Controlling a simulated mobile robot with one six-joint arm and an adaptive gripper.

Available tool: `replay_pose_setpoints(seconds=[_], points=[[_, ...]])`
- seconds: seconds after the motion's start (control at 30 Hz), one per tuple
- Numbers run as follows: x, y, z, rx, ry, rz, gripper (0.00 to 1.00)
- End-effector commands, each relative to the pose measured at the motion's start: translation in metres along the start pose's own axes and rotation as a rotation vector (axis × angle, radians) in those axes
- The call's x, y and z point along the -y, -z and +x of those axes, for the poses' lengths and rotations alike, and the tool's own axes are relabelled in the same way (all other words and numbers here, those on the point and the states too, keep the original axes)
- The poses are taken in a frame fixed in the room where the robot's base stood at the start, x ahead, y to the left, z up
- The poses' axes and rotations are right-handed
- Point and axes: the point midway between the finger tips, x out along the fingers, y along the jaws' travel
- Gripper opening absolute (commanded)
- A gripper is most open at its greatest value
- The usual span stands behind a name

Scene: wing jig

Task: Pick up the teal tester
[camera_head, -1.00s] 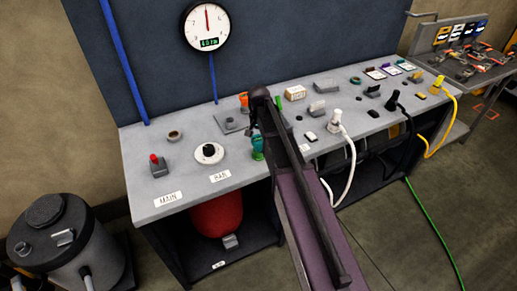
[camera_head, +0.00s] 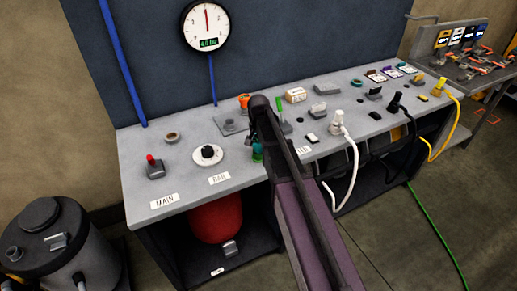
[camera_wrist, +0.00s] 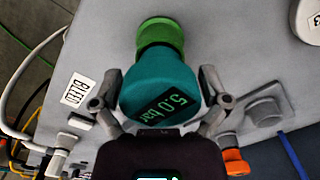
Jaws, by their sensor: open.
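The teal tester (camera_wrist: 165,88) fills the middle of the wrist view, with a display reading "5.0 bar" and a bright green round part (camera_wrist: 160,38) at its far end. My gripper (camera_wrist: 160,102) is open, with one finger on each side of the teal body. I cannot tell whether either finger touches it. In the head view, a small part of the teal tester (camera_head: 257,152) shows near the bench's front edge, left of my arm; my arm hides the rest and the gripper.
The grey bench (camera_head: 185,185) holds a red-topped switch (camera_head: 154,167), a black-and-white dial (camera_head: 208,155) and an orange fitting (camera_head: 244,100). A white hose (camera_head: 352,165) hangs over the front, right of my arm. A label reading "BLEED" (camera_wrist: 77,89) lies left of the tester.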

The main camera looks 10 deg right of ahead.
Motion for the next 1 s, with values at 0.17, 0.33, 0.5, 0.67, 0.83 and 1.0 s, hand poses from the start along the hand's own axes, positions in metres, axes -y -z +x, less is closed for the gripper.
replay_pose_setpoints(seconds=[0.17,0.33,0.5,0.67,0.83,1.0], points=[[0.0,0.0,0.0,0.0,0.0,0.0,0.95],[0.0,0.0,0.0,0.0,0.0,0.0,0.59],[0.0,0.0,0.0001,0.0,0.0,0.0,0.32],[-0.0001,-0.0002,0.0001,0.0,0.0,0.0,0.25],[-0.0001,-0.0002,-0.0008,0.0,0.0,0.0,0.25],[-0.0001,-0.0001,-0.0056,0.0,0.0,0.0,0.25]])
